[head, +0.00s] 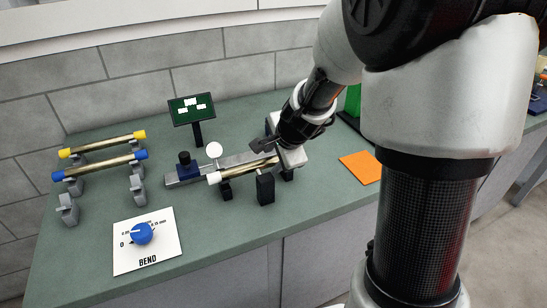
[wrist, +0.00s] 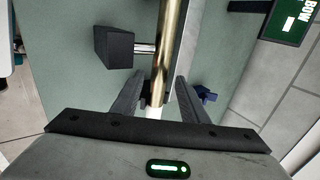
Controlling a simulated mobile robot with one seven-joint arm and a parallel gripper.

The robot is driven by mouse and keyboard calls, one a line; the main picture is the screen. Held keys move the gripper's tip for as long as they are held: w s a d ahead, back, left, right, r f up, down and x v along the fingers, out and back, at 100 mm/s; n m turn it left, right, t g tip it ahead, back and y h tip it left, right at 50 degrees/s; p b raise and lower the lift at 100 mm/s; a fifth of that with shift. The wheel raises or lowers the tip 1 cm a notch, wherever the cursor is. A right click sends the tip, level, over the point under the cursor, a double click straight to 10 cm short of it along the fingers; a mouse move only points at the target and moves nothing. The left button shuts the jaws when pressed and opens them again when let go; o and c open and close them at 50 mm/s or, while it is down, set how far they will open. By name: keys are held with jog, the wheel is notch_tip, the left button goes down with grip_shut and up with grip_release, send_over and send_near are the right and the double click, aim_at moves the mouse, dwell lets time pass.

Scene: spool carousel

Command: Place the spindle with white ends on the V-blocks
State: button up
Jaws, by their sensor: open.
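The spindle with white ends (head: 243,170) is a brass rod lying along the grey rail, and its left white end shows in the head view. It appears to rest on dark V-blocks (head: 226,190); the contact is too small to see clearly. In the wrist view the rod (wrist: 170,45) runs up the picture, with its near white end (wrist: 153,113) between my fingers.
A black block (head: 265,189) with a silver pin (wrist: 145,48) stands close beside the rod's front. Yellow-ended (head: 102,145) and blue-ended (head: 100,165) spindles lie on grey stands at left. A BEND dial panel (head: 160,250) lies front left.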

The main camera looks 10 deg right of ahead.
jog(key=s+a+r+n+p, duration=0.2)
jog(key=s+r+n+p, duration=0.45)
jog(key=s+r, duration=0.9)
jog(key=s+d+r+n+g+h+b, duration=0.1)
jog(key=s+d+r+n+b, duration=0.1)
jog(key=s+n, duration=0.7)
jog(key=shift+s+r, duration=0.6)
jog(key=shift+s, duration=0.1)
